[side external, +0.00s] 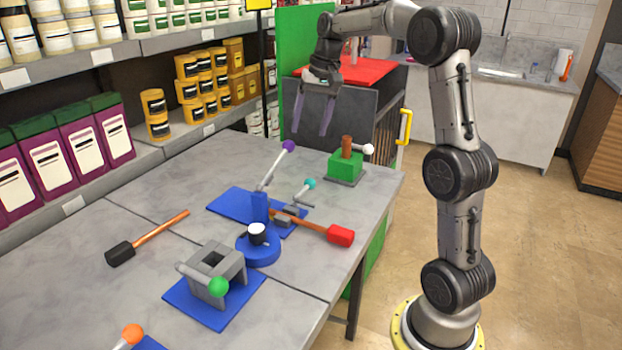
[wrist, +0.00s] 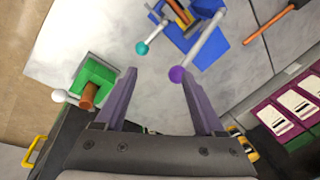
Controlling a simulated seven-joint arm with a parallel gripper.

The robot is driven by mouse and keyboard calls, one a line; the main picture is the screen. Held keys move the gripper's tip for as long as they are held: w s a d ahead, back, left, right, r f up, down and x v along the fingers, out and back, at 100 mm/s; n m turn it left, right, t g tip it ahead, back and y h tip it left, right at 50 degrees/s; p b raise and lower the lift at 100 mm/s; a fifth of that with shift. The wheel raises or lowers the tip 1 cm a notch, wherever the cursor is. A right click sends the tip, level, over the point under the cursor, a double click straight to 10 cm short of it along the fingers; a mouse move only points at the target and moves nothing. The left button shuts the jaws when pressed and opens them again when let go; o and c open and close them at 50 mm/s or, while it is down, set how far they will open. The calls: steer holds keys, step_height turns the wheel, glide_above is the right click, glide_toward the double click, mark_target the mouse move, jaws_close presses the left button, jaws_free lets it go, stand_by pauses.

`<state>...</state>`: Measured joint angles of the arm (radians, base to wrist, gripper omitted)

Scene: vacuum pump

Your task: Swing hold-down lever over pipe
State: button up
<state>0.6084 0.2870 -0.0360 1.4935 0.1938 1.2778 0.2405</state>
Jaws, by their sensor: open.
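A lever with a purple ball (side external: 289,146) stands tilted upward from a blue fixture (side external: 236,204). In the wrist view the purple ball (wrist: 177,74) appears near the right fingertip. A lever with a teal ball (side external: 310,184) rises beside it; the teal ball (wrist: 142,48) also shows in the wrist view. A copper pipe (side external: 300,221) with a red end (side external: 340,236) lies across this fixture. A green block (side external: 346,166) holds an upright copper stub and a white-ball lever (side external: 368,149). My gripper (side external: 314,116) is open and empty, high above the table's far end.
A blue round base with a black-and-white part (side external: 258,249) and a grey block with a green ball (side external: 218,286) stand nearer. A black-ended copper pipe (side external: 150,234) lies left on bare table. Shelves of containers line the left side. A yellow handle (side external: 405,126) is at right.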

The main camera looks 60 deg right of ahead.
mark_target(305, 189)
steer(key=shift+m+g, duration=0.3)
steer(key=shift+m, duration=0.2)
steer(key=f, duration=0.5)
steer(key=d+f, duration=0.1)
steer(key=f, duration=0.5)
steer(key=w+d+f, duration=0.1)
steer(key=f, duration=0.5)
steer(key=shift+d, duration=0.2)
steer(key=shift+c, duration=0.2)
jaws_close()
steer(key=shift+r, duration=0.1)
